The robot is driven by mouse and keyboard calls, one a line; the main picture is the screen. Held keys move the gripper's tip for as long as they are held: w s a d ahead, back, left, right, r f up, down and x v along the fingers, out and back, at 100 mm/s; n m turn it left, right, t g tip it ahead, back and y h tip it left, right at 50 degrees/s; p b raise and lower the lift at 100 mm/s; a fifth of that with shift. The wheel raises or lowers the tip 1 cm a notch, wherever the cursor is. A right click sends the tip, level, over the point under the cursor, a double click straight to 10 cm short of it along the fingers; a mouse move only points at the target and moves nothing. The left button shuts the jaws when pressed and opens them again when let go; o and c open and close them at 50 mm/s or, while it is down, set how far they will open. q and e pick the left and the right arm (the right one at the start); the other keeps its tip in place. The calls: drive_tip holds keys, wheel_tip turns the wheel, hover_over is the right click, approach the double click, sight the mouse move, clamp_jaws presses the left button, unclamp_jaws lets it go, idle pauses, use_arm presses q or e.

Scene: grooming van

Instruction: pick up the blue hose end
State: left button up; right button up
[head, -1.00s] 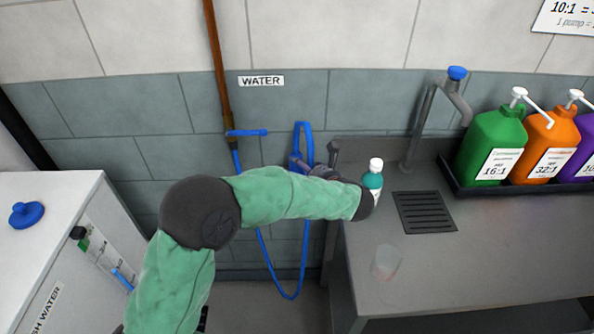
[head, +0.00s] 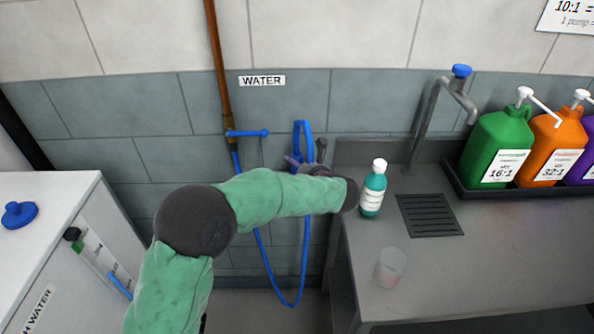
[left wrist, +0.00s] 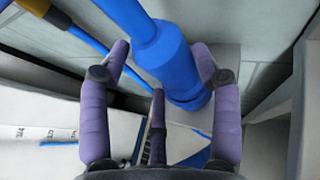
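The blue hose (head: 265,255) hangs in a loop on the tiled wall, from the copper pipe up to the holder beside the counter. Its thick blue hose end (left wrist: 172,62) shows large in the left wrist view. My left gripper (head: 293,161) is at the hanging hose, its fingers small and partly hidden in the head view. In the left wrist view its purple fingers (left wrist: 162,62) stand apart around the hose end. The right finger overlaps its edge; a gap shows at the left finger. I cannot tell whether they touch. My right gripper is not in view.
A teal bottle (head: 373,190) stands on the grey counter (head: 480,270) close to my left wrist. A clear cup (head: 390,267) stands nearer. Green (head: 492,150) and orange jugs (head: 547,150) stand in a tray at right. A white tank (head: 50,215) is at left.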

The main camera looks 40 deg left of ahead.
sight(295, 156)
use_arm(q)
drive_tip(key=shift+r, duration=0.1)
drive_tip(key=shift+c, duration=0.5)
drive_tip(key=shift+w+r, duration=0.1)
drive_tip(key=shift+r, duration=0.25)
drive_tip(key=r+p, duration=0.2)
drive_tip(key=r, duration=0.1)
drive_tip(key=shift+d+r, duration=0.2)
drive_tip(key=shift+c, duration=0.8)
drive_tip(key=s+d+r+p, duration=0.1)
drive_tip(key=s+r+p, duration=0.1)
drive_tip(key=r, duration=0.1)
drive_tip(key=s+d+r+p, duration=0.1)
drive_tip(key=shift+d+r, duration=0.3)
drive_tip(key=shift+r, duration=0.1)
drive_tip(key=s+d+r+p, duration=0.1)
drive_tip(key=s+d, duration=0.1)
drive_tip(key=s+d+r+p, duration=0.1)
drive_tip(key=s+d+p, duration=0.1)
drive_tip(key=s, duration=0.1)
drive_tip(key=s+d+r+p, duration=0.1)
drive_tip(key=s+d+r, duration=0.1)
drive_tip(key=shift+s+d, duration=0.2)
drive_tip(key=shift+s, duration=0.05)
